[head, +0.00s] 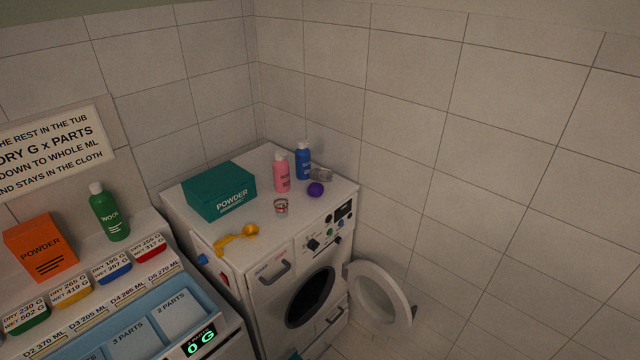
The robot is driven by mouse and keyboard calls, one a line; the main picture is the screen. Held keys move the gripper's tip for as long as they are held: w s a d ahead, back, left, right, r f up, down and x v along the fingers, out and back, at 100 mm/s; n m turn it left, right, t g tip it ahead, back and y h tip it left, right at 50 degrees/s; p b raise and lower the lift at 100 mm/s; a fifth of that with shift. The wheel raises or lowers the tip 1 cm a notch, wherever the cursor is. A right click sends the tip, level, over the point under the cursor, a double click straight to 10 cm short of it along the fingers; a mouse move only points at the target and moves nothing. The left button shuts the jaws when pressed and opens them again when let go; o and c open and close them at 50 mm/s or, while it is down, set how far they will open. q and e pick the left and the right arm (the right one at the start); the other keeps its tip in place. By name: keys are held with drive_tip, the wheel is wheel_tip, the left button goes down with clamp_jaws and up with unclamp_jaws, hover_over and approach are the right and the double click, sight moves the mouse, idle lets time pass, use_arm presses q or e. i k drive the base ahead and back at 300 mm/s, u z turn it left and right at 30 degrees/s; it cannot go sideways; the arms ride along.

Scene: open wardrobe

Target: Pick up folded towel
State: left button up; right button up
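I cannot make out a thing that is clearly a folded towel. Several small coloured items, which may be folded cloths, sit in a row behind the blue tray at the lower left: green (27,318), yellow (73,293), blue (115,272) and red (150,253). White labels with dry and wet weights cover their tops, so I cannot tell what they are. Neither of my grippers shows in the head view.
A washing machine (258,281) stands with its round door (404,311) open. On it are a teal powder box (205,197), pink bottle (281,174), blue bottle (303,163), purple ball (316,189) and yellow scoop (236,238). Left are an orange box (38,243), green bottle (108,215) and blue tray (181,312).

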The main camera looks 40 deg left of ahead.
sight(320, 174)
drive_tip(key=k, duration=0.35)
drive_tip(key=u, duration=0.7)
